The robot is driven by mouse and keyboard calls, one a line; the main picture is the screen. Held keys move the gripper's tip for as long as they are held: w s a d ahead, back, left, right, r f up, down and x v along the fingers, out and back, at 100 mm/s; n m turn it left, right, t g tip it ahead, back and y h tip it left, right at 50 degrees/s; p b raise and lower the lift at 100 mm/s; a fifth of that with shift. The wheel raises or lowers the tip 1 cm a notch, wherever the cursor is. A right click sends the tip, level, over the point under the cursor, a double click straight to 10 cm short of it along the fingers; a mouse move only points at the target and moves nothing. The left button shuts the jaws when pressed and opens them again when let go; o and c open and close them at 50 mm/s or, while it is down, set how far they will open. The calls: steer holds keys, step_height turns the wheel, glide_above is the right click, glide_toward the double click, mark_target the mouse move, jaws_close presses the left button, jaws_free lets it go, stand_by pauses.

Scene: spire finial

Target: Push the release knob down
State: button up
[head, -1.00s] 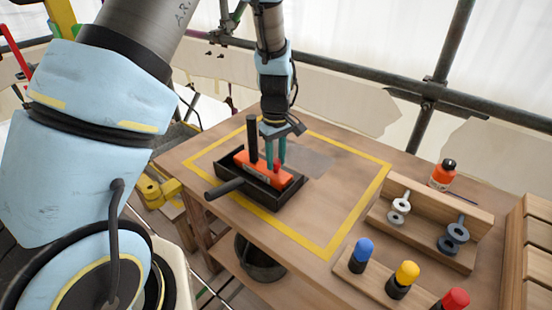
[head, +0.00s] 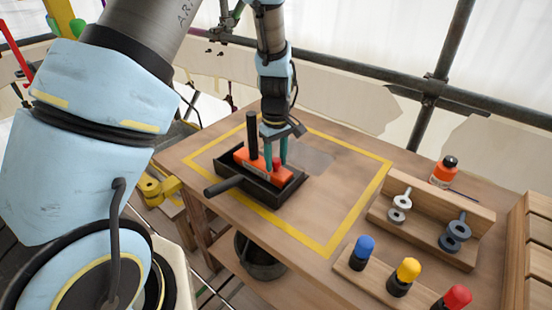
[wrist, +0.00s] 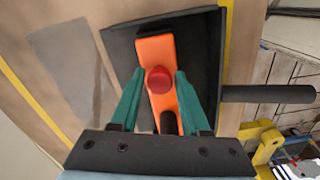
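The release knob is a red round cap (wrist: 159,80) on an orange block (wrist: 155,50). It also shows as a small red spot in the head view (head: 276,163). The block lies in a black tray (wrist: 205,60) with a dark handle, and a black post (head: 252,135) rises from the block's other end. My gripper (wrist: 160,73) has two green fingers, spread apart with the red knob between them in the wrist view. In the head view, my gripper (head: 276,166) points down over the block. Whether a finger touches the knob cannot be told.
The tray sits inside a yellow taped outline (head: 330,245) on a wooden bench (head: 345,160). To the right are a wooden rack (head: 430,225) with washers, an orange bottle (head: 444,172), and blue, yellow and red knobs on a strip. The bench between is clear.

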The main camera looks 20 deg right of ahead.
mark_target(276, 160)
steer(key=shift+o, duration=1.4)
steer(key=shift+r, duration=0.1)
step_height(276, 160, up, 11)
steer(key=b, duration=0.2)
steer(key=s+a+r+m, duration=0.1)
steer(key=s+a+m, duration=0.1)
steer(key=a, duration=1.3)
steer(key=s+a+m+t, duration=0.1)
steer(key=s+a+m, duration=0.1)
steer(key=a, duration=1.3)
steer(key=shift+r+t, duration=0.3)
steer(key=shift+r, duration=0.05)
